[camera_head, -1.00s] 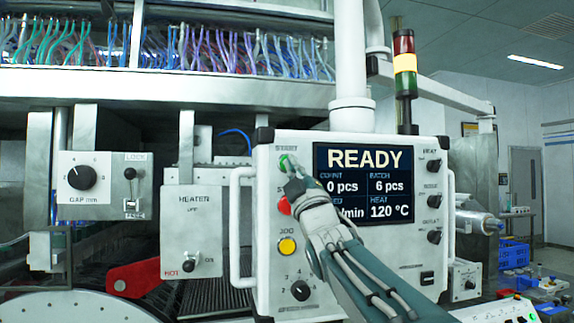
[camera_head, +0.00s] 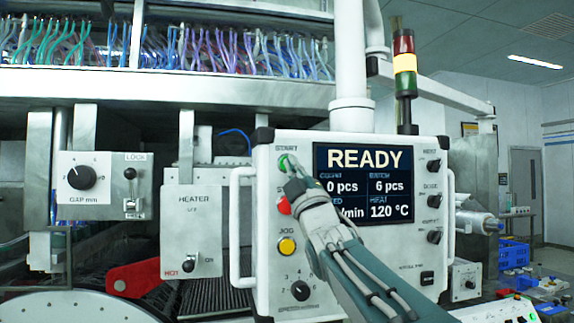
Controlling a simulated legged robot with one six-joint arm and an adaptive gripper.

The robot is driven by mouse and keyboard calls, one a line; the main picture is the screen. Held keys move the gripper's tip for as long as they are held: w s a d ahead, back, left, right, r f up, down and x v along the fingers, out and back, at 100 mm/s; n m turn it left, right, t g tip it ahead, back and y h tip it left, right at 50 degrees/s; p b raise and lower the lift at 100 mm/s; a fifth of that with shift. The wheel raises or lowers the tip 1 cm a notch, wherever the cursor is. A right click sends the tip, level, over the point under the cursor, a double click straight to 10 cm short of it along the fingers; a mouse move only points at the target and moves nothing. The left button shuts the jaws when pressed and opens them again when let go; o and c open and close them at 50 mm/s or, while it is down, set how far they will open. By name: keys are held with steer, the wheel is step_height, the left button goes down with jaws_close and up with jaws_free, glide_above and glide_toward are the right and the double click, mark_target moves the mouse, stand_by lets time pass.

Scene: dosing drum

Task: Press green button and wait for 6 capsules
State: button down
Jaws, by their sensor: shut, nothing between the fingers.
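A white control panel (camera_head: 262,215) faces me. Its green START button (camera_head: 283,163) is at the upper left, partly covered by my gripper. My gripper (camera_head: 291,165) is shut and empty, with its tip at the green button; I cannot tell whether it touches or presses it. The screen (camera_head: 362,182) reads READY, count 0 pcs, batch 6 pcs, heat 120 °C; the speed figure is partly hidden by my arm. No capsules can be made out.
A red button (camera_head: 284,206) sits just below my gripper, and a yellow JOG button (camera_head: 287,247) is lower. A heater box (camera_head: 192,235) is left of the panel. A signal tower (camera_head: 405,65) shows its yellow section bright. Panel handles (camera_head: 240,225) stick out.

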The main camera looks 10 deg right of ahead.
steer(key=shift+w, duration=0.1)
steer(key=shift+w, duration=0.25)
steer(key=shift+w+r, duration=0.1)
steer(key=shift+w, duration=0.3)
stand_by(0.8)
steer(key=shift+s, duration=0.8)
steer(key=s, duration=0.5)
stand_by(0.4)
